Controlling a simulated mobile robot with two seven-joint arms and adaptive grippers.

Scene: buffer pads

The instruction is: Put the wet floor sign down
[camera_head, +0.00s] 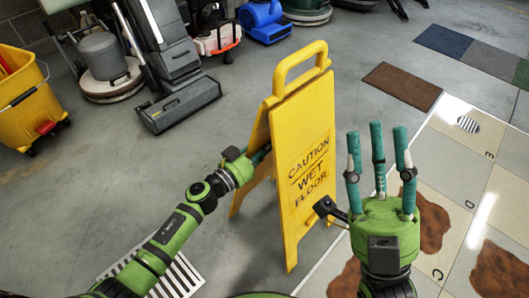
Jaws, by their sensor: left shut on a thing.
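The yellow wet floor sign (306,165) stands upright and unfolded in the middle of the head view. Its front panel reads "CAUTION WET FLOOR" and a loop handle is at the top. My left gripper (262,154) reaches in from the left and is shut on the sign at its side edge, with its fingertips partly hidden by the panels. I cannot tell whether the sign's feet touch the floor. My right gripper (379,140) is to the right of the sign, with its teal fingers pointing up, spread apart and empty.
A tiled area (450,165) with brown stains lies at the right, and a floor drain grate (178,280) at the lower left. A brown mat (402,86) lies behind. Cleaning machines and a yellow mop bucket (28,105) line the back left. Grey floor around the sign is clear.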

